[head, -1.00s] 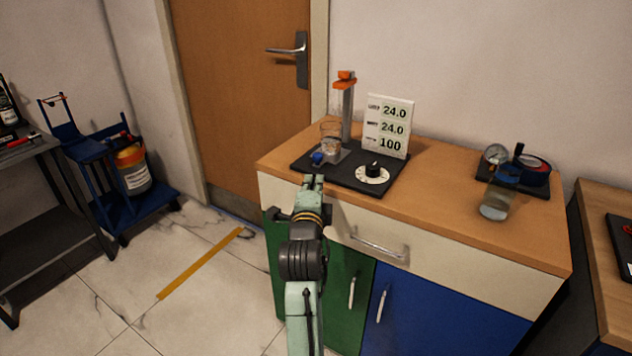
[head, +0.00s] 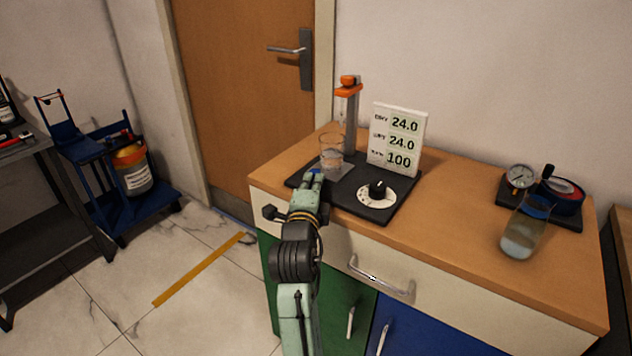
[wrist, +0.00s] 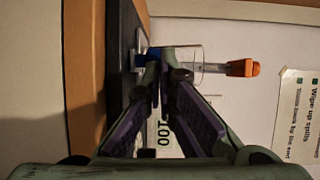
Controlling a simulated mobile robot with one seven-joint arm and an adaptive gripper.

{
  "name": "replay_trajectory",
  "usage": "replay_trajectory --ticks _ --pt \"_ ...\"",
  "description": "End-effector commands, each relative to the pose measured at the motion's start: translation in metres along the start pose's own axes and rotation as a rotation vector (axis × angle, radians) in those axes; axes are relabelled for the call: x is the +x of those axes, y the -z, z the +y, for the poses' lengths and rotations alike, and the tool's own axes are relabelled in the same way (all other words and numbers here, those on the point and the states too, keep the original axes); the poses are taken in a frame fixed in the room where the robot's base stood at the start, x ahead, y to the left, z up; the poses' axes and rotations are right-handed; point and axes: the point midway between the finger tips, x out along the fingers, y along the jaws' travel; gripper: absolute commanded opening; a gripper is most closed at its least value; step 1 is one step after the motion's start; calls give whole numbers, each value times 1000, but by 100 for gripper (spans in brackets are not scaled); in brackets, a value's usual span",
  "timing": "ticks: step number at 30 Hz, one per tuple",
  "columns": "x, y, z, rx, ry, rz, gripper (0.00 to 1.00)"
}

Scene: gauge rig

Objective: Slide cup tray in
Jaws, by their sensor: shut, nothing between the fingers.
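The cup tray is a small grey plate (head: 343,172) on the black rig base (head: 375,209), with a clear cup (head: 331,155) standing on it. A blue knob (head: 312,171) is at its near edge, mostly hidden behind my gripper (head: 311,178) in the head view. In the wrist view the blue knob (wrist: 153,56) shows just beyond my gripper (wrist: 160,62), with the clear cup (wrist: 187,62) behind. My gripper is shut and empty, its tips at or very close to the knob; contact I cannot tell. An orange-topped post (head: 350,115) rises behind the cup.
A readout board (head: 397,140) shows 24.0, 24.0 and 100. A black dial (head: 377,189) is right of the tray. A glass jar (head: 525,228) and a gauge (head: 520,177) stand at the right. The wooden top between is clear.

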Motion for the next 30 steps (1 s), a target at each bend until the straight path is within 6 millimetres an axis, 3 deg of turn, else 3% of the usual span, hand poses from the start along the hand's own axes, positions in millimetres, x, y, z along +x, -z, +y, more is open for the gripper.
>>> replay_trajectory --ticks 10,19,30 --pt "0 0 0 0 0 0 0" --pt "39 19 -1 1 0 1 0" --pt "44 22 -2 0 2 1 0"
